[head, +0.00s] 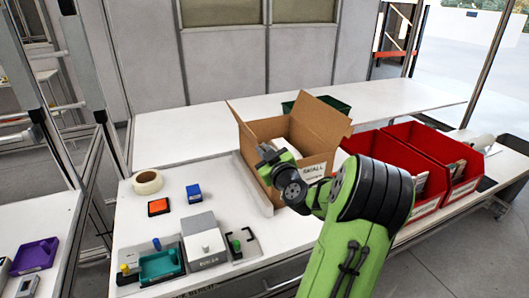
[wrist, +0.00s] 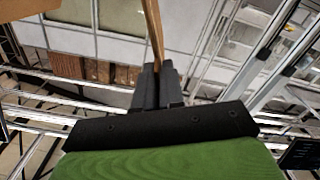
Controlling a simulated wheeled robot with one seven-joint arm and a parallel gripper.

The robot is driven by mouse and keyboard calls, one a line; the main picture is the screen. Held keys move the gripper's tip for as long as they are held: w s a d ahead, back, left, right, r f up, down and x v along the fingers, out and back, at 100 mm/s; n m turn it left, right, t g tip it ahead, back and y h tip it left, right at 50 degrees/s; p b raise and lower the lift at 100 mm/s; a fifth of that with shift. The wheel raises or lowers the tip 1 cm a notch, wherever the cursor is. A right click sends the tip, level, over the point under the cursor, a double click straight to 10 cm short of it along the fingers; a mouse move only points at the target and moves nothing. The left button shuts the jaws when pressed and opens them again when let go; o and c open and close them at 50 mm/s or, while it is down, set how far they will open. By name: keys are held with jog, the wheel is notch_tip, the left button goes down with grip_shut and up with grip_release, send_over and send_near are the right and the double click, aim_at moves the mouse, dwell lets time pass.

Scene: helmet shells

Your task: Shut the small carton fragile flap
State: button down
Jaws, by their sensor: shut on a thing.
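The small carton (head: 326,159) is a brown box on the white table, with part of a "SMALL" label on its front. Its top is open, with a left flap (head: 240,124) standing up and a large right flap (head: 321,116) raised at the back right. No fragile marking is readable. My gripper (head: 264,153) is at the carton's left front corner, partly hidden by my green wrist. In the wrist view its black fingers (wrist: 156,70) are shut on a thin brown cardboard flap (wrist: 153,28), seen edge-on. Which flap it is appears to be the left one.
Red bins (head: 432,150) stand right of the carton and a green bin (head: 315,104) behind it. A tape roll (head: 147,182), an orange pad (head: 159,207), a blue block (head: 194,193) and a grey box (head: 205,246) lie to the left. The back table is mostly clear.

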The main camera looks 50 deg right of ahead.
jog(key=shift+d, duration=0.1)
dwell(0.7)
jog(key=s+d+f+m, duration=0.2)
jog(key=d+m, duration=0.2)
jog(key=m, duration=0.6)
jog(key=s+d+f+m, duration=0.2)
jog(key=d+m, duration=0.3)
jog(key=m, duration=0.4)
jog(key=shift+s+f+m, duration=0.4)
jog(key=shift+s, duration=0.3)
